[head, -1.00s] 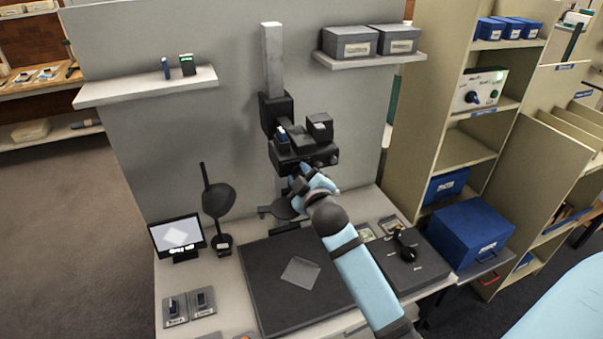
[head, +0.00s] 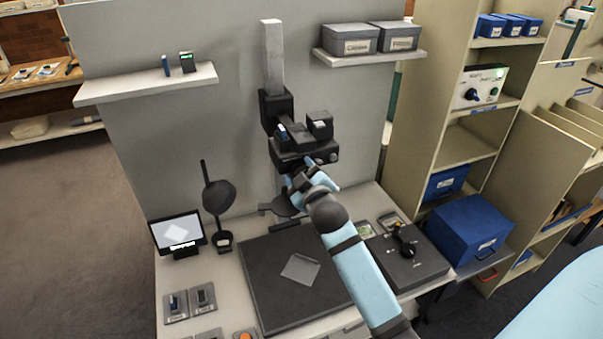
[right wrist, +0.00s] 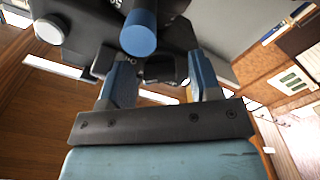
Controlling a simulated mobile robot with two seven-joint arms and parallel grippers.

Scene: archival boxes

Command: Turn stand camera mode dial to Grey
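The black stand camera (head: 305,148) is mounted on a pale upright column (head: 272,55) at the back of the bench. I cannot read which of these is the mode dial or any marking. My right gripper (right wrist: 163,80) is open just under the camera, its fingers apart. The blue-ended cylinder is above the fingertips in that picture; contact cannot be told. My left gripper is out of view.
A small monitor (head: 177,232) stands at the left, its caption too blurred to read. A lamp (head: 219,200) stands beside it. A dark baseboard (head: 265,262) with a pale sheet lies below the camera. A dark box with a knob (head: 408,265) is to the right.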

